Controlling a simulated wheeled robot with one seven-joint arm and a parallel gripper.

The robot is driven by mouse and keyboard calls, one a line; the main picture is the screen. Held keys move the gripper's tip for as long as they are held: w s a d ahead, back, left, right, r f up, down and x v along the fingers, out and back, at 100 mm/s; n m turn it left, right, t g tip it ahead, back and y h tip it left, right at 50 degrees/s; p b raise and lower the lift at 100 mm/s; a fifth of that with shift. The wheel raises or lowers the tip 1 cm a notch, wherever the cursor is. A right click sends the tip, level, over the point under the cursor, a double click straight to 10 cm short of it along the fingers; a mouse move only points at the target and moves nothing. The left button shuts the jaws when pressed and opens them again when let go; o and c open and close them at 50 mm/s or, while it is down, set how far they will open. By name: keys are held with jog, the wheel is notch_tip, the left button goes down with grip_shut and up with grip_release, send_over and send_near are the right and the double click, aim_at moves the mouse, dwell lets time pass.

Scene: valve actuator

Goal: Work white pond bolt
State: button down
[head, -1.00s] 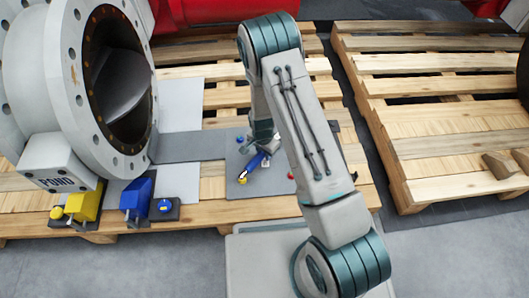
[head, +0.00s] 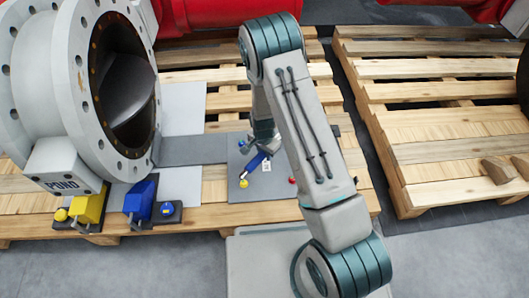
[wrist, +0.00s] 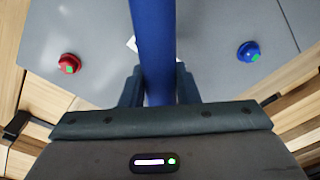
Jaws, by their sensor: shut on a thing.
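A large white flanged valve (head: 85,110) stands at the left in the head view, with a dark disc (head: 135,115) inside its bore. A white block marked POND (head: 62,165) sits at its lower front. My gripper (head: 265,138) is over the grey panel (head: 225,188) right of the valve. In the wrist view my gripper (wrist: 158,92) is shut on a blue bar (wrist: 153,40), which runs away between the fingers. The blue bar also shows in the head view (head: 255,161), slanting down left towards a small yellow knob (head: 243,183). No separate white bolt can be made out.
A yellow block (head: 89,206) and a blue block (head: 140,196) stand below the valve. A red knob (wrist: 69,63) and a blue knob (wrist: 248,51) flank the bar. The wooden pallet at the right (head: 440,125) is mostly clear.

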jog(key=shift+r+p, duration=0.8)
jog(key=shift+r, duration=0.55)
